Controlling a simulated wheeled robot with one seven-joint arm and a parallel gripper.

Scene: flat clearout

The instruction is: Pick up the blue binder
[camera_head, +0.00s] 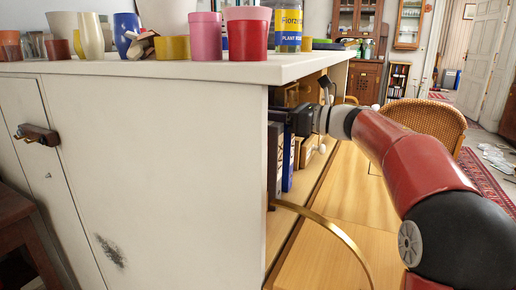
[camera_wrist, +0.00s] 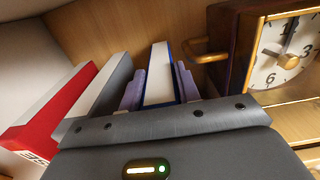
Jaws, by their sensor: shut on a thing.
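The blue binder (camera_head: 288,165) stands upright in the open side of the white cabinet, partly hidden by my arm and the cabinet's edge. In the wrist view the binder (camera_wrist: 159,76) shows a white page block between blue edges. It lies between the two fingers of my gripper (camera_wrist: 160,88), which is shut on it. In the head view my gripper (camera_head: 292,122) reaches into the shelf opening at the binder's top. The binder's lower part is hidden in the wrist view.
A red binder (camera_wrist: 48,115) and a grey binder (camera_wrist: 105,88) stand to the left. A clock (camera_wrist: 285,50) stands close on the right. Cups and a plant food bottle (camera_head: 288,28) crowd the cabinet top (camera_head: 190,70). A wicker chair (camera_head: 428,118) is beyond my arm.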

